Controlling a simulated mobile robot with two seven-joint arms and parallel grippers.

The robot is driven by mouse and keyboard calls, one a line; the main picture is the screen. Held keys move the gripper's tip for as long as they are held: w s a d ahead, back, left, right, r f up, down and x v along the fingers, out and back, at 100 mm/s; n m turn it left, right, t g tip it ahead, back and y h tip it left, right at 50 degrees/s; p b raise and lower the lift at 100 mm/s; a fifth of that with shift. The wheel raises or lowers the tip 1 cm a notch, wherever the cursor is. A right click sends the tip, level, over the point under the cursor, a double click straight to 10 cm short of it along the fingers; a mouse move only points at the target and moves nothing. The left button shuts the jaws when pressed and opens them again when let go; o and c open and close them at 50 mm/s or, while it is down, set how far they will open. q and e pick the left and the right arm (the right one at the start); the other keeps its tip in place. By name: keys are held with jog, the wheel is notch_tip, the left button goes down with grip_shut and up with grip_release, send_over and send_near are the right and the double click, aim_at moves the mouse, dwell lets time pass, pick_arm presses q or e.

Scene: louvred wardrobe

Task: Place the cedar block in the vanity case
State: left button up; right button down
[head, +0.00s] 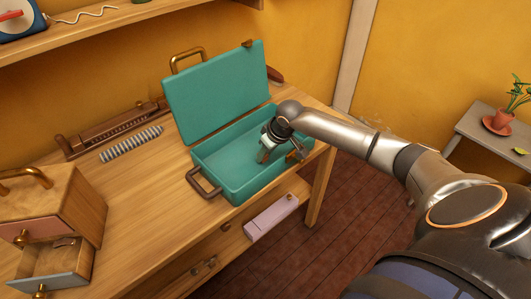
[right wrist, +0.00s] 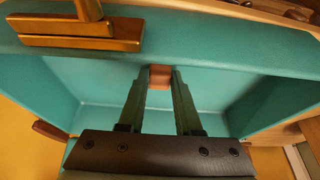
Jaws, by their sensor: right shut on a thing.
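The vanity case (head: 225,190) is a teal box on the wooden table, its lid (head: 215,95) raised at the back. Its interior also shows in the right wrist view (right wrist: 95,82). My right gripper (head: 265,154) points down into the right part of the open case. In the right wrist view, its fingers (right wrist: 160,82) are shut on the cedar block (right wrist: 160,76), a small reddish-brown piece between the tips. I cannot tell whether the block touches the case floor. My left gripper is out of view.
A wooden box (head: 60,210) with an open drawer (head: 60,262) stands at the left. A brown handle (head: 203,185) sticks out from the case's front. A shelf hangs above.

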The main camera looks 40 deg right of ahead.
jog(key=shift+f, duration=0.1)
jog(key=c, duration=0.6)
grip_release()
jog(key=shift+s+r, duration=0.1)
jog(key=shift+r, duration=0.35)
jog(key=p+v, duration=0.1)
jog(key=v, duration=1)
jog(key=shift+r, duration=0.2)
